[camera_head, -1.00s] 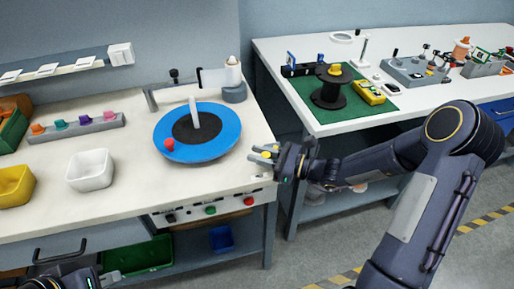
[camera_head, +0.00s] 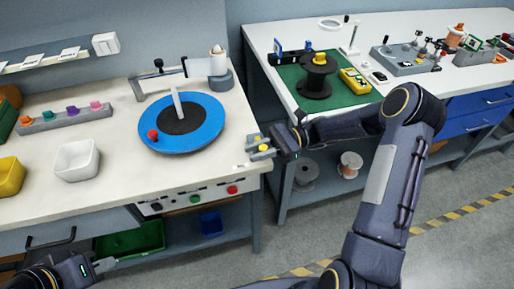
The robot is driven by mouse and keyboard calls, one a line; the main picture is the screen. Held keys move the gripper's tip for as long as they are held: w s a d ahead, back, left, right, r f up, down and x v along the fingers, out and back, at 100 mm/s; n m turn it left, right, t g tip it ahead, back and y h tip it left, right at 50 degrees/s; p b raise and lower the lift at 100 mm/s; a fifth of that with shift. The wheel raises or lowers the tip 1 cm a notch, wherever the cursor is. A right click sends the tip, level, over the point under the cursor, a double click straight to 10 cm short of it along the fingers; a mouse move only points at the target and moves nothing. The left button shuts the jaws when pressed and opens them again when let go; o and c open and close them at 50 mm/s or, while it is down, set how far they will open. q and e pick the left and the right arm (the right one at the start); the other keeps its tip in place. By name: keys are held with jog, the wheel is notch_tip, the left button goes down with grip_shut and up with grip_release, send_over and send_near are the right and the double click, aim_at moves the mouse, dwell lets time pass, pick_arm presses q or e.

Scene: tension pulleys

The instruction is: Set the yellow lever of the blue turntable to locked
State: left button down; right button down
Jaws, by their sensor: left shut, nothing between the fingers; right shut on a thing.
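The blue turntable (camera_head: 208,128) lies on the left workbench, with a dark centre (camera_head: 182,121), a pale upright post and a red knob (camera_head: 153,135) on its left edge. The yellow lever (camera_head: 263,148) shows as small yellow spots at the bench's right front edge, partly hidden by my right gripper (camera_head: 261,148). That gripper is shut on it, right of the turntable and apart from the disc. The lever's exact angle is too small to read. My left gripper (camera_head: 104,265) is shut and empty, low at the left, in front of the bench.
A white bin (camera_head: 76,161), a yellow bin (camera_head: 10,176) and a grey peg rail stand left of the turntable. A grey stand (camera_head: 220,79) is behind it. The front panel carries buttons (camera_head: 194,198). A second bench with a green mat (camera_head: 347,99) stands to the right.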

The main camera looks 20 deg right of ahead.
jog(key=shift+d+r+n+g, duration=0.15)
jog(key=shift+n+g, duration=0.15)
jog(key=shift+g, duration=0.2)
jog(key=c, duration=1.2)
grip_release()
jog(key=w+d+b, duration=0.1)
jog(key=d, duration=0.6)
jog(key=shift+d, duration=0.4)
